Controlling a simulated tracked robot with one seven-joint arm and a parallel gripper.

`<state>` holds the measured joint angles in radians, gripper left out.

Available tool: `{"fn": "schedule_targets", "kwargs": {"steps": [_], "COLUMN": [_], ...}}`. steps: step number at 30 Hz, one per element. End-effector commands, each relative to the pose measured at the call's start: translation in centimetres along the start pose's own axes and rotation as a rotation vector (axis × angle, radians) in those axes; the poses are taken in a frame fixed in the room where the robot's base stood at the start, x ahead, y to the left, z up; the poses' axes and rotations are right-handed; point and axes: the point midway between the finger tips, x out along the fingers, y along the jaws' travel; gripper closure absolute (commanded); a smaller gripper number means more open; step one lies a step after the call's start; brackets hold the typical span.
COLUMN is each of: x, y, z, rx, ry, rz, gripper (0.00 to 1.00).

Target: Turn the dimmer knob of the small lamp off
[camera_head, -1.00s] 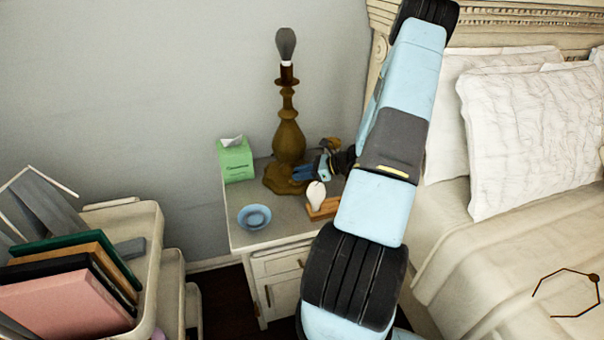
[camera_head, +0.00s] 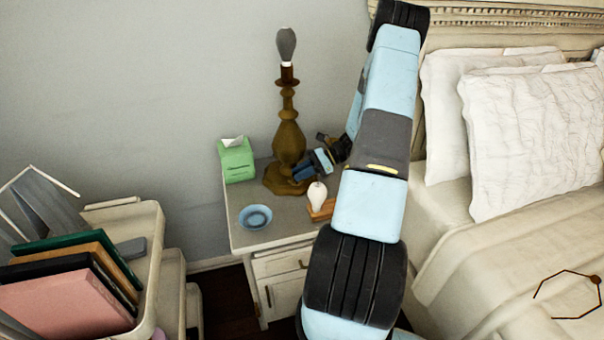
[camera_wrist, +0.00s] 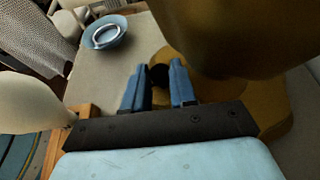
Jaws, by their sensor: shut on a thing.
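A brown, turned lamp (camera_head: 289,143) with a bare grey bulb stands upright on the nightstand, its bulb unlit. In the wrist view its rounded body (camera_wrist: 225,35) fills the upper right. A small dark round knob (camera_wrist: 159,76) shows low on its base. My gripper (camera_wrist: 160,66) has its two blue fingers on either side of this knob, shut on it. In the head view my gripper (camera_head: 299,177) is at the lamp's base, right of its middle, and the knob is hidden. A smaller lamp with a white bulb (camera_head: 316,194) on a wooden base stands in front.
The nightstand (camera_head: 240,222) also holds a green tissue box (camera_head: 237,161) and a blue dish (camera_head: 255,216). The white bulb (camera_wrist: 28,102) is close at the left in the wrist view. A bed with pillows (camera_head: 535,135) lies right, and books (camera_head: 70,295) stand left.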

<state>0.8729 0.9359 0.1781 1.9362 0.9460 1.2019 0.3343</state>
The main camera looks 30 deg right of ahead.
Motion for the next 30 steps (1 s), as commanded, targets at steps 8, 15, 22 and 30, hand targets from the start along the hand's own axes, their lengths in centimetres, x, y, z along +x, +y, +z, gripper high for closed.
{"fn": "schedule_targets", "kwargs": {"steps": [8,15,22,30], "x": [0.01,-0.02,-0.03,-0.05], "y": [-0.10,-0.12,-0.11,-0.14], "z": [-0.03,-0.03,-0.03,-0.03], "rx": [-0.030,-0.034,-0.034,-0.034], "ry": [-0.001,0.000,-0.001,0.000], "rz": [0.075,0.085,0.084,0.083], "gripper": [1.00,1.00,0.72,0.52]}}
